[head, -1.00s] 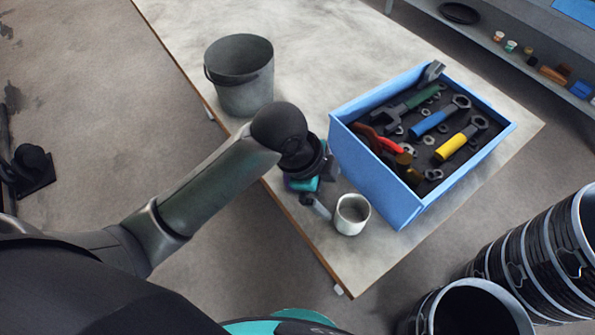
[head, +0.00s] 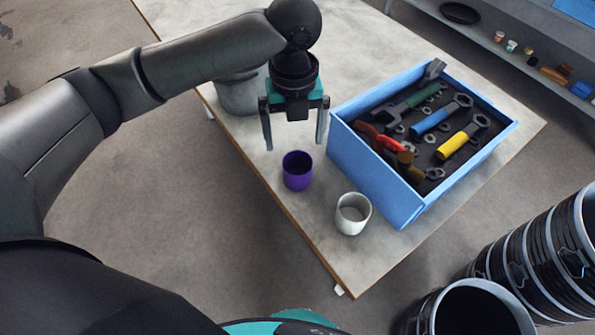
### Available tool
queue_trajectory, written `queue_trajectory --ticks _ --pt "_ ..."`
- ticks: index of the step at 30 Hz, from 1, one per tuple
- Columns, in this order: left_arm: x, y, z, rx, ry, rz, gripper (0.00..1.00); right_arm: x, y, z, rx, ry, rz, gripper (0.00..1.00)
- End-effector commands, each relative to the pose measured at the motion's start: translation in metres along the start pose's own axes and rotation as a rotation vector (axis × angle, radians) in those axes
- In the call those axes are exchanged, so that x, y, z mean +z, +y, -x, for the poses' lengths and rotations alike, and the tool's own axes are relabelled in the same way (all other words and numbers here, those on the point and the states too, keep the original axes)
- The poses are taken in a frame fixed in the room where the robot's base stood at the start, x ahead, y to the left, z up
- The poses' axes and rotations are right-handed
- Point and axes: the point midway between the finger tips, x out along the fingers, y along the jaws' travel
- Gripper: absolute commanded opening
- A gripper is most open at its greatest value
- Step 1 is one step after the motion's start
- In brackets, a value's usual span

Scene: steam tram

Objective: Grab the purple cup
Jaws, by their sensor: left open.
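The purple cup (head: 297,172) stands upright on the table (head: 285,210), close to its left edge, with its dark opening facing up. My left gripper (head: 294,147) is open, its two fingers pointing down and spread apart. In the picture it sits just above and behind the cup, and nothing is between the fingers. I cannot tell the exact height gap. My right gripper does not show.
A white cup (head: 352,214) stands to the right of the purple cup. A blue toolbox (head: 375,172) with wrenches and nuts is to the right. A grey bucket (head: 240,97) is partly hidden behind my left arm. Black buckets (head: 470,310) stand at the lower right.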

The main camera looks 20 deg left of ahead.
Motion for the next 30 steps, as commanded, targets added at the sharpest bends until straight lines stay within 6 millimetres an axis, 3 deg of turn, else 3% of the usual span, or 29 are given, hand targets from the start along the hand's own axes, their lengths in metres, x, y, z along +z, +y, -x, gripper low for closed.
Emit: queue_trajectory --ticks 3,9,17,25,30 --pt "-0.001 0.0 -0.03 0.001 0.004 0.001 1.0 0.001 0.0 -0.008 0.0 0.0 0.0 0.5" --pt "-0.001 -0.001 -0.062 -0.001 0.001 0.002 1.0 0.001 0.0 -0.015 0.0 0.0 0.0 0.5" --pt "0.0 -0.002 -0.076 -0.002 0.0 0.001 1.0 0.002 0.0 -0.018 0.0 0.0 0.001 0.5" --pt "0.0 -0.005 -0.115 0.0 0.0 0.002 1.0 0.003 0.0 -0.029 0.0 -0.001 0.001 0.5" --pt "0.0 -0.006 -0.122 -0.003 -0.002 0.0 1.0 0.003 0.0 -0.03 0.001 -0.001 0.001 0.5"
